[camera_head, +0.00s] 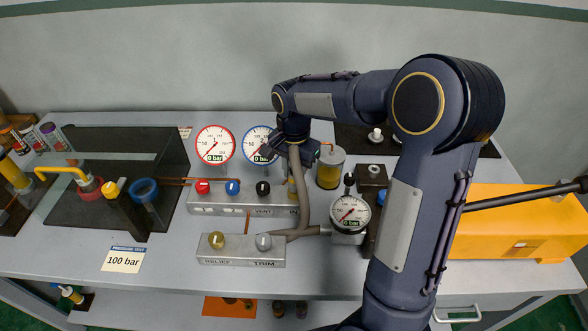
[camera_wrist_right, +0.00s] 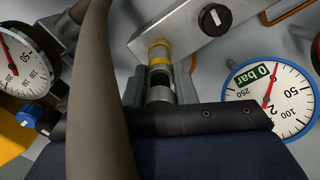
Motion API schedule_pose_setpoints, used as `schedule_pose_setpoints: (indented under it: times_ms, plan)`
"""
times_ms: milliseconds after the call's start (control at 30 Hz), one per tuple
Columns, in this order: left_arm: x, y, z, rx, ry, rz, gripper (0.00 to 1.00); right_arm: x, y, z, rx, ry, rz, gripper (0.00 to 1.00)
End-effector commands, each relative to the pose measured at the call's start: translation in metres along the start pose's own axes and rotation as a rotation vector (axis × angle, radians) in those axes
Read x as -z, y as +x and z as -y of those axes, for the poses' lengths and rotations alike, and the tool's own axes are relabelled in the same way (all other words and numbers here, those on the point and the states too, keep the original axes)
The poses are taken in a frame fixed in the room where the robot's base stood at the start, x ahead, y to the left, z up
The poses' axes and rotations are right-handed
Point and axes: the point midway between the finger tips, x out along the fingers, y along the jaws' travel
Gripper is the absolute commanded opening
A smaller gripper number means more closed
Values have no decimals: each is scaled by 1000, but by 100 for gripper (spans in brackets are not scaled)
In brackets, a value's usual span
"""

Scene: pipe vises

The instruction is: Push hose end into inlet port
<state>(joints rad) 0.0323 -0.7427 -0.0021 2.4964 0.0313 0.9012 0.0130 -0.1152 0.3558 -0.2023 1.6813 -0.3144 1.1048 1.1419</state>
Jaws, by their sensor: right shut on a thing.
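My right gripper (camera_head: 286,148) is shut on the metal hose end (camera_wrist_right: 160,95), above the right end of the vented manifold block (camera_head: 225,209). The grey-brown hose (camera_head: 303,190) hangs from there and runs down to the small gauge unit; it crosses the left of the right wrist view (camera_wrist_right: 95,95). In the right wrist view the hose end lines up with a yellow-ringed port (camera_wrist_right: 159,52) on the metal block (camera_wrist_right: 185,30). I cannot tell whether they touch or how deep it sits. In the head view the hose and gripper partly hide the port. My left gripper is not in view.
A red-rimmed gauge (camera_head: 215,144) and a blue-rimmed gauge (camera_head: 258,144) stand behind the block. A block with two knobs (camera_head: 241,250) and a small gauge (camera_head: 350,213) lie in front. A yellow case (camera_head: 520,225) is at right. A dark glass enclosure (camera_head: 110,170) is at left.

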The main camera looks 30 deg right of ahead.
Motion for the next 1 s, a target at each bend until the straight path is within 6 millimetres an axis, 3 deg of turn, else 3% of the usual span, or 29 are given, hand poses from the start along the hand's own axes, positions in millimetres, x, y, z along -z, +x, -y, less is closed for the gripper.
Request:
schedule_pose_setpoints:
  times_ms: [33,67,233,567,1000]
  plan:
    - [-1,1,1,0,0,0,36,0,2,0,1,0,0,0]
    - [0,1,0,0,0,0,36,0,1,0,1,0,0,27]
    - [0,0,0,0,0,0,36,0,1,0,1,0,0,49]
    - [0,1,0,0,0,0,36,0,-2,0,1,0,0,50]
    - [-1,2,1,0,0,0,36,0,-68,1,4,-1,-1,50]
